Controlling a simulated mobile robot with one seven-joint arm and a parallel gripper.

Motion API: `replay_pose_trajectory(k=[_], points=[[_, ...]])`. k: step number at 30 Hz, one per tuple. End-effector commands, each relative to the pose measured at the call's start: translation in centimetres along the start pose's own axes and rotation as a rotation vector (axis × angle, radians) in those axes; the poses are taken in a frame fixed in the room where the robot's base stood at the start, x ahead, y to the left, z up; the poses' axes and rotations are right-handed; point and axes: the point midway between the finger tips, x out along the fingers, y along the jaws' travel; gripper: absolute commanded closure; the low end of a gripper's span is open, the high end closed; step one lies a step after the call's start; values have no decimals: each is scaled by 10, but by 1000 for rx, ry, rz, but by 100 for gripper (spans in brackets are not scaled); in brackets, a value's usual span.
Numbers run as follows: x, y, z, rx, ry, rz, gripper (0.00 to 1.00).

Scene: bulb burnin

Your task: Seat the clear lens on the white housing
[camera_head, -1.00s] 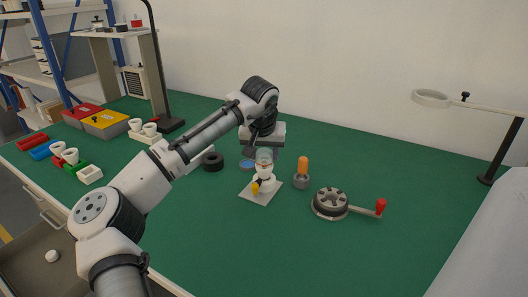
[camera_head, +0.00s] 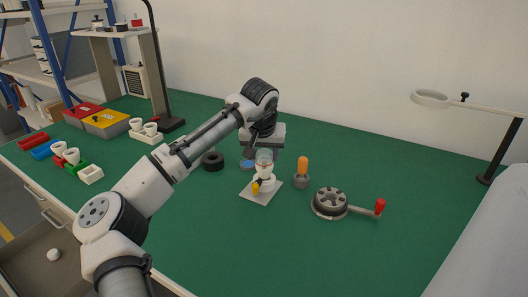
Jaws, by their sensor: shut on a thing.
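The clear lens (camera_head: 264,156) is a small see-through dome in the middle of the bench. My gripper (camera_head: 263,148) points down from above and is shut on it; the fingers are small and partly hidden by the wrist. The white housing (camera_head: 264,176) stands upright directly below the lens, on a pale square plate (camera_head: 262,198) with a yellow-ended clamp (camera_head: 256,188) at its front. The lens is over the housing's top, very close to it. I cannot tell whether the two touch.
An orange-topped grey holder (camera_head: 302,170) stands just right of the plate. Further right is a round grey fixture (camera_head: 330,202) with a red-handled crank (camera_head: 380,206). A black ring (camera_head: 213,161) and a blue disc (camera_head: 247,165) lie to the left. The green front bench is clear.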

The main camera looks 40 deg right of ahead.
Motion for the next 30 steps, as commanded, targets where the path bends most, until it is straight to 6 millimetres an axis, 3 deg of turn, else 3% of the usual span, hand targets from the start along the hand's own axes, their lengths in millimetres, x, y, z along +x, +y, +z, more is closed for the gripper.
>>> replay_pose_trajectory(k=[30], points=[[5,0,2,0,1,0,75]])
